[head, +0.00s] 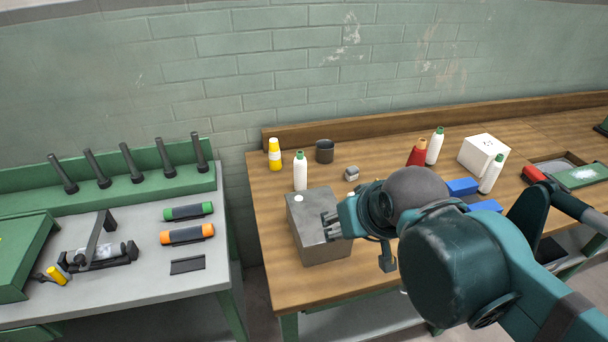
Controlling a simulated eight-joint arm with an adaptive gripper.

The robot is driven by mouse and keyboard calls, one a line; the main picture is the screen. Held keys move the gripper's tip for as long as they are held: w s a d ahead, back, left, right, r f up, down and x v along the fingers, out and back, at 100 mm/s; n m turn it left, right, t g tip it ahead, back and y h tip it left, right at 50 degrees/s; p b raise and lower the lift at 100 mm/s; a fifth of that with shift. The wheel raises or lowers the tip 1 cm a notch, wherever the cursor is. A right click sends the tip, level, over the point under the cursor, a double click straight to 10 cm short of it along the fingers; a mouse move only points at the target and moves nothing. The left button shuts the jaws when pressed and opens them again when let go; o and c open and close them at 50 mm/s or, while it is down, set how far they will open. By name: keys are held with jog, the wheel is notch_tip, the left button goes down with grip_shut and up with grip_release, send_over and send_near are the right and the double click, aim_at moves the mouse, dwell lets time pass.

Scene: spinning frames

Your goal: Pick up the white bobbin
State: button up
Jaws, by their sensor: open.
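Three white, bottle-shaped pieces with green tops stand on the wooden bench, and I cannot tell which one is the white bobbin. One white piece (300,173) stands upright behind the grey metal block. A second white piece (434,149) stands upright beside a red cone. A third white piece (489,177) leans in front of a white box. A small white spot or piece (298,198) shows on top of the block. My gripper (328,226) is open, with its fingers pointing left over the right part of the block. I see nothing between the fingers. My arm hides part of the bench.
The grey metal block (308,243) stands near the bench's left end. A yellow bottle-like piece (274,156), dark cup (324,152), small grey part (351,174), red cone (417,154) and white box (482,153) stand behind. A gap separates the left table (130,285), which holds green and orange rolls.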

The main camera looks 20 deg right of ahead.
jog(key=w+d+r+n+g+h, duration=0.1)
jog(key=w+d+r+n+h, duration=0.15)
jog(key=w+n, duration=0.45)
jog(key=w+d+r+n+g+h, duration=0.1)
jog(key=w+d+n+g+h, duration=0.2)
jog(key=w, duration=0.6)
jog(key=n+t+h+p, duration=0.1)
jog(key=n+h+p, duration=0.1)
jog(key=n+h, duration=0.7)
send_over(295, 171)
jog(key=s+d, duration=0.1)
jog(key=s, duration=0.1)
jog(key=a+f+n+h, duration=0.1)
jog(key=a+n+h, duration=0.15)
jog(key=a, duration=0.45)
jog(key=shift+m+h, duration=0.3)
jog(key=shift+m, duration=0.15)
jog(key=f, duration=0.8)
jog(key=w+f, duration=0.1)
jog(key=f, duration=0.4)
jog(key=shift+d, duration=0.2)
jog(key=shift+d, duration=0.1)
